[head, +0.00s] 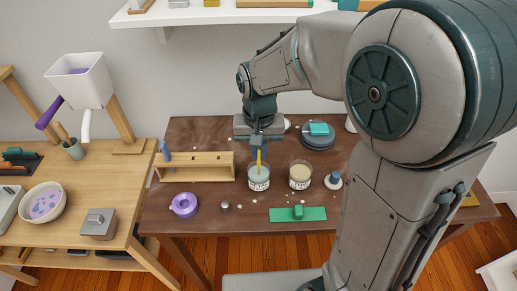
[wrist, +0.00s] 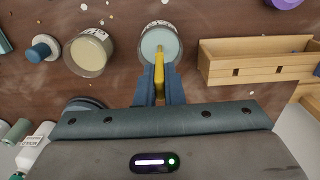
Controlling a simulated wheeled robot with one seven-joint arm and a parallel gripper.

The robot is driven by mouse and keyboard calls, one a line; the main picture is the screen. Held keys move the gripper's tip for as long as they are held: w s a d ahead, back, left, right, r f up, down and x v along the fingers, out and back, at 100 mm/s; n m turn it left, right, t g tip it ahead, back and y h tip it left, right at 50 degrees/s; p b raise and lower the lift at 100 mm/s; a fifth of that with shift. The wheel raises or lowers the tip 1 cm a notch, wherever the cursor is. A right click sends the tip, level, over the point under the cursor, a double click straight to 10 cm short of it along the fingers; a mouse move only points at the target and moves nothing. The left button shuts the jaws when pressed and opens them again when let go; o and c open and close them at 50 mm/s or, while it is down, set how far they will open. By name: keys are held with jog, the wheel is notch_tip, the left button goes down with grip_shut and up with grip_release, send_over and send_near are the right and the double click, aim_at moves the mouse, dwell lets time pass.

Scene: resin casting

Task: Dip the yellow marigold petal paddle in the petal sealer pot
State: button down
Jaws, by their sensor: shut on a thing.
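My gripper (head: 257,144) is shut on the yellow paddle (head: 259,158), which hangs down from the fingers. In the wrist view the yellow paddle (wrist: 160,66) shows between the two blue fingers (wrist: 159,85). Its lower end is over or inside a pot of pale blue-grey liquid (head: 258,179), which also shows in the wrist view (wrist: 158,37). I cannot tell exactly how deep the tip sits. A second pot with cream-coloured contents (head: 300,175) stands to the right; it also shows in the wrist view (wrist: 89,51). The pot labels are too small to read.
A wooden rack (head: 196,174) stands left of the pots. A purple tape roll (head: 184,204), a green mat (head: 285,215) and a blue-topped stamp-like object (head: 333,180) lie around them. A stacked round grey object (head: 318,140) is behind.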

jog(key=shift+r, duration=0.1)
jog(key=shift+r+p, duration=2.05)
jog(key=shift+r, duration=0.55)
